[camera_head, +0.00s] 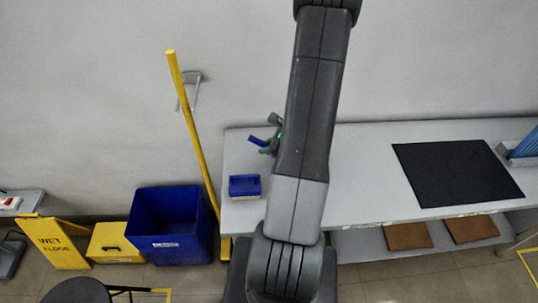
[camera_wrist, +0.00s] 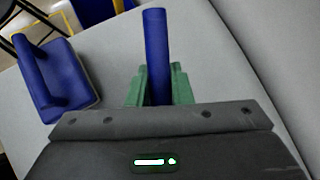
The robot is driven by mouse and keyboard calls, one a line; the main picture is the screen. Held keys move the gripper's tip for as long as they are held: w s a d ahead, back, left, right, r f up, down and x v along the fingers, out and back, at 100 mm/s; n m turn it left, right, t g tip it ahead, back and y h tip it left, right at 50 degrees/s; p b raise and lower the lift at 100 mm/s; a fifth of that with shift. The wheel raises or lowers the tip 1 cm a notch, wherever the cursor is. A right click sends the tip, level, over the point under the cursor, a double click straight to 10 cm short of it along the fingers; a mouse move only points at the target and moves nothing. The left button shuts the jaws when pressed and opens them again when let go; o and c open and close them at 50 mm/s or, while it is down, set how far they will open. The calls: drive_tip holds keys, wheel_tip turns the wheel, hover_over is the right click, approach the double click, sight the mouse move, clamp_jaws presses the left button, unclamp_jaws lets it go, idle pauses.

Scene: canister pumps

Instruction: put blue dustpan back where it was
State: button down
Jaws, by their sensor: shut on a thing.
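My gripper (camera_wrist: 160,86) is shut on a blue bar-shaped handle, which I take to be the blue dustpan (camera_wrist: 155,45). The handle stands between the green fingers in the wrist view. In the head view, a short blue piece of the dustpan (camera_head: 258,141) shows beside my gripper (camera_head: 268,148), above the white table. My arm hides part of the gripper, and the rest of the dustpan is hidden.
A blue block-like item with a bar on top (camera_head: 244,187) stands at the white table's (camera_head: 365,180) left end. A blue bin (camera_head: 168,228), yellow pole (camera_head: 192,125) and yellow wet-floor sign (camera_head: 54,244) stand left. A black mat (camera_head: 455,172) lies right. Mid-table is partly hidden.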

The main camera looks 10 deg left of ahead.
drive_tip(key=shift+f, duration=2.2)
drive_tip(key=c, duration=1.3)
unclamp_jaws()
drive_tip(key=shift+r, duration=0.25)
drive_tip(key=v, duration=1.1)
drive_tip(key=shift+s+d+r, duration=0.2)
drive_tip(key=shift+d, duration=0.1)
drive_tip(key=shift+a+f, duration=0.1)
